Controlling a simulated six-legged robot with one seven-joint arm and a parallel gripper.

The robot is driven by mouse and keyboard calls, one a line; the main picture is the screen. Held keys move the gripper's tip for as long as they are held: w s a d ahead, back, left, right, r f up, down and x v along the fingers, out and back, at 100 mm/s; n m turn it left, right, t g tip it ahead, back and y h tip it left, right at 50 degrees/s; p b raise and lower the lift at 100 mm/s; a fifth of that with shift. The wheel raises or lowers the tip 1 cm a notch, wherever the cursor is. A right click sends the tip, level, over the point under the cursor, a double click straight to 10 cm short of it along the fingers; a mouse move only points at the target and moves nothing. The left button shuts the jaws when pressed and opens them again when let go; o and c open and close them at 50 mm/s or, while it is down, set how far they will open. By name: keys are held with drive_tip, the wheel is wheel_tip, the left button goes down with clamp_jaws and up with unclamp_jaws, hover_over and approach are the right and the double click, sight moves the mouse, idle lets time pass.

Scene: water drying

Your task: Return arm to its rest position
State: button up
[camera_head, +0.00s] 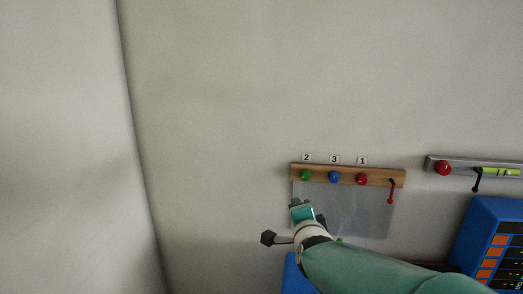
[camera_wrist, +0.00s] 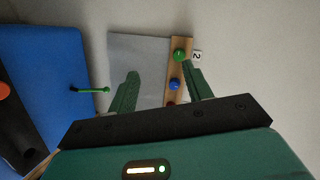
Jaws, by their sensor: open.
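My gripper (camera_head: 304,209) reaches up from the bottom right in the head view, in front of the grey panel under a wooden strip. In the wrist view my gripper (camera_wrist: 160,82) has its two green fingers spread apart, with nothing held between them. The wooden strip (camera_head: 398,179) carries a green knob (camera_head: 305,175), a blue knob (camera_head: 334,177) and a red knob (camera_head: 362,179), labelled 2, 3 and 1. In the wrist view the green knob (camera_wrist: 179,55) and blue knob (camera_wrist: 174,84) lie beyond the fingers; the red one is mostly hidden.
A red lever (camera_head: 391,192) hangs at the strip's right end. A grey bar (camera_head: 458,165) with a red knob and a green level is farther right. A blue box (camera_head: 480,225) with orange buttons stands at the right edge. The wall at upper left is bare.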

drive_tip(key=s+d+f+n+g, duration=0.2)
drive_tip(key=s+n+g, duration=0.2)
drive_tip(key=s, duration=0.9)
drive_tip(key=s+d+f+n+g, duration=0.2)
drive_tip(key=s+n+g, duration=0.3)
drive_tip(key=s+n, duration=0.6)
drive_tip(key=shift+s+d+f, duration=0.3)
drive_tip(key=shift+s+d, duration=0.15)
drive_tip(key=shift+s, duration=0.75)
drive_tip(key=shift+w, duration=0.15)
